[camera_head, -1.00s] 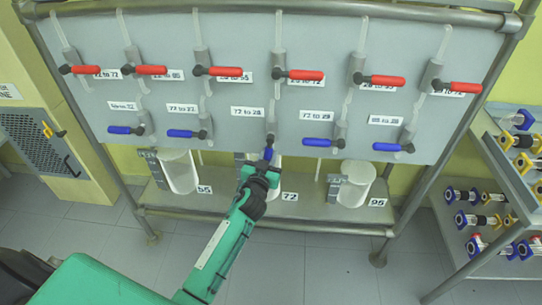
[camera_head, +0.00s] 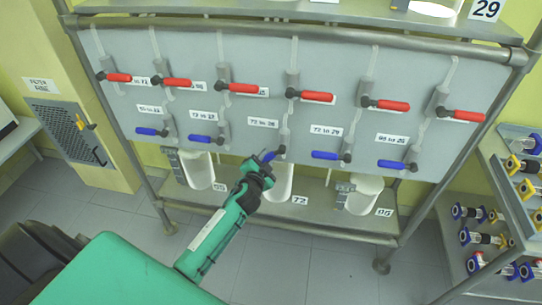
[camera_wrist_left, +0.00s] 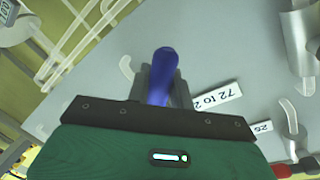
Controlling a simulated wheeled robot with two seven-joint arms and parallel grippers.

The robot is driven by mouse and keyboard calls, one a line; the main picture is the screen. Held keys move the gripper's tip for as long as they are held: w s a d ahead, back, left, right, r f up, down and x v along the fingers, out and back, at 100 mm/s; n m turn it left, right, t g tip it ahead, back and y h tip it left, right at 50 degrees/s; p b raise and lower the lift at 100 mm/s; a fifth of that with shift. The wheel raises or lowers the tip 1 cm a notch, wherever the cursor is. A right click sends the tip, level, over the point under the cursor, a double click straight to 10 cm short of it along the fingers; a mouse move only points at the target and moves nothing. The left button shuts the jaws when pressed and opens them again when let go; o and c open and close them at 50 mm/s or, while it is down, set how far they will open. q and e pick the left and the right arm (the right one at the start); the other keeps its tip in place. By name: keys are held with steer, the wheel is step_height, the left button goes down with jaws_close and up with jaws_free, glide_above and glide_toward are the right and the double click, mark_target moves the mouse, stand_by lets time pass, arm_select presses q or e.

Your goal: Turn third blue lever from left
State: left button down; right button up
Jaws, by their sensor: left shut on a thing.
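A grey panel (camera_head: 240,110) carries a lower row of blue levers. The first (camera_head: 147,131), second (camera_head: 200,138), fourth (camera_head: 325,155) and fifth (camera_head: 391,164) blue levers lie nearly horizontal, pointing left. My right gripper is not in view.
Red levers (camera_head: 240,88) line the upper row, pointing right. White beakers (camera_head: 365,190) stand on a low shelf (camera_head: 325,215) under the panel. A side rack (camera_head: 505,200) with coloured parts stands at right, and a vented cabinet (camera_head: 75,135) at left.

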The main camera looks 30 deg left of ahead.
arm_select(q)
steer(key=r+m+p, duration=0.1)
steer(key=a+r+m+p, duration=0.1)
steer(key=shift+s+m+g+y, duration=0.2)
steer(key=shift+m+g+y, duration=0.1)
steer(key=r+m+p, duration=0.1)
steer(key=m+p, duration=0.1)
steer(key=shift+s+a+r+m+y+p, duration=0.1)
steer(key=shift+a+r+m+y+p, duration=0.25)
steer(key=shift+a+m+y+p, duration=0.05)
steer(key=shift+r+m+p, duration=0.6)
steer(key=shift+m+p, duration=0.25)
steer(key=shift+m, duration=0.25)
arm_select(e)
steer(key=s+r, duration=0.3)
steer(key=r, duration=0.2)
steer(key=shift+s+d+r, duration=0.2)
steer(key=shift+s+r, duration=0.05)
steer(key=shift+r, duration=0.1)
arm_select(q)
steer(key=c, duration=1.3)
jaws_free()
steer(key=shift+r, duration=0.1)
steer(key=shift+o, duration=0.2)
steer(key=b+v, duration=0.2)
steer(key=v, duration=1.1)
steer(key=shift+s+d+r, duration=0.25)
steer(key=shift+s, duration=0.1)
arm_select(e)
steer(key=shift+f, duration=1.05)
